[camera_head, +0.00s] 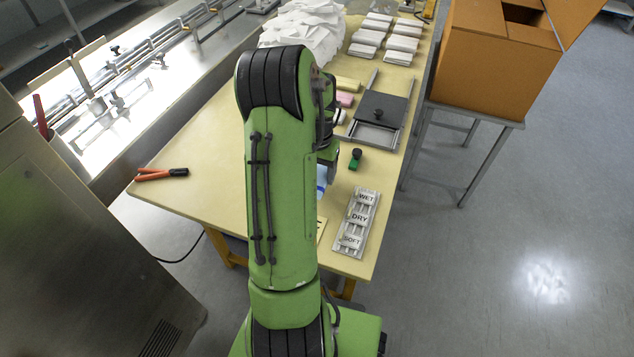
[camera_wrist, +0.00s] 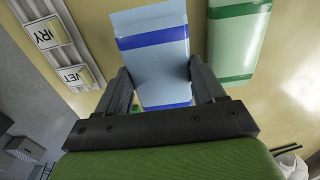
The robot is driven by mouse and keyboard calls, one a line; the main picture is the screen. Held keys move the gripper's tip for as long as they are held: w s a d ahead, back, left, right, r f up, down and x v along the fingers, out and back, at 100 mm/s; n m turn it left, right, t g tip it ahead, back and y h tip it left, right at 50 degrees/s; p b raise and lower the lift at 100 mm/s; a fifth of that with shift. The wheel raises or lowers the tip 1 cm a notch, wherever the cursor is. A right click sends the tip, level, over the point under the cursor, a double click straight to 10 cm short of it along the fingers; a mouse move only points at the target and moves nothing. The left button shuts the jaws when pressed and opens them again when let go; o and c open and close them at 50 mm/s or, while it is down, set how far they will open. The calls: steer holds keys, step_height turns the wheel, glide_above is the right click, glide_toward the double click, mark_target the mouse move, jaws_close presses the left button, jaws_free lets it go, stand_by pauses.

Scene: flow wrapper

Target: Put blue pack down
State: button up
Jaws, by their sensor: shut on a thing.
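The blue pack (camera_wrist: 152,55) is pale blue with darker blue bands. In the wrist view it lies between the two fingers of my gripper (camera_wrist: 160,82), which is shut on it. In the head view my green arm hides most of the pack and the gripper; a small pale blue patch (camera_head: 322,181) shows beside the arm, over the table. I cannot tell whether the pack touches the table.
A green-banded pack (camera_wrist: 238,38) lies just right of the blue pack in the wrist view. Orange-handled pliers (camera_head: 162,174) lie at left. A cardboard box (camera_head: 485,65) stands right.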

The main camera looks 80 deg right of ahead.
step_height(320, 180, down, 3)
steer(key=shift+f+b, duration=0.1)
steer(key=shift+b, duration=0.25)
steer(key=o, duration=1)
steer(key=shift+f, duration=0.1)
step_height(320, 180, up, 12)
steer(key=p, duration=0.3)
steer(key=shift+r, duration=0.2)
